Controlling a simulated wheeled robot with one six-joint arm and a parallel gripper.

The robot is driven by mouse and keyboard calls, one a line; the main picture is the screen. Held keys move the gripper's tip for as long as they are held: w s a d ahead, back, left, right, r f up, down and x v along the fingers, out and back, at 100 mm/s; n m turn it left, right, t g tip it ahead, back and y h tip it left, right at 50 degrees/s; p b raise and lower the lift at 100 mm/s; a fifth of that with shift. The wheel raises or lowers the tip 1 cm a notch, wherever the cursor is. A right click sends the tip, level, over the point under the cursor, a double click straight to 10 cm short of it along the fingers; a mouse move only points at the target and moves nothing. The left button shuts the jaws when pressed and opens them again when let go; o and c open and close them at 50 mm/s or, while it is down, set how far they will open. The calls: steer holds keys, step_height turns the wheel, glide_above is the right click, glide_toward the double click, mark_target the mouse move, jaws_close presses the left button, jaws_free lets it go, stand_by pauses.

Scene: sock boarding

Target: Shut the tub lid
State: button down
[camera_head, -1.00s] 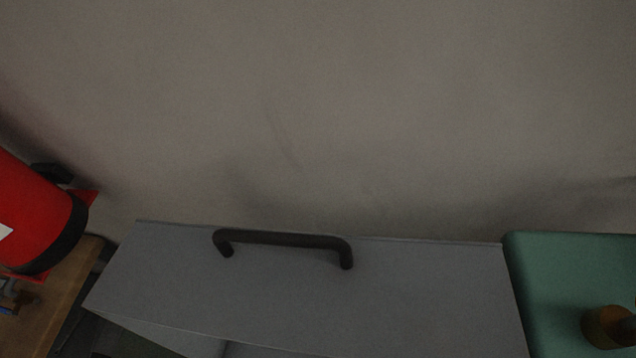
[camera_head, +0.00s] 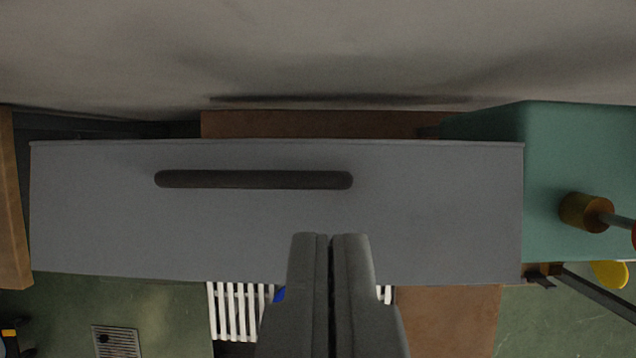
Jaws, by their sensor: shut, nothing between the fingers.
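The grey tub lid (camera_head: 440,210) is a wide flat panel across the middle of the view, seen from above. A dark bar handle (camera_head: 253,180) is fixed on it, left of centre near its far edge. My gripper (camera_head: 332,238) comes in from the bottom centre with its two fingers together and nothing between them. The fingertips overlap the near part of the lid in the picture, below the handle's right end. I cannot tell whether they touch it. The tub's inside is not clearly visible, and the lid's angle is hard to judge.
White slats (camera_head: 236,308) and a brown surface (camera_head: 447,318) show past the lid's near edge. A green unit (camera_head: 575,140) with a brass-coloured cylinder (camera_head: 585,212) stands right. A wooden edge (camera_head: 14,215) is left, a wall (camera_head: 320,45) behind. Green floor has a drain grate (camera_head: 116,342).

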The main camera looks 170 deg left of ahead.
glide_above(326, 161)
step_height(326, 161, down, 9)
steer(key=shift+w+r, duration=0.15)
steer(key=shift+r, duration=0.1)
stand_by(0.4)
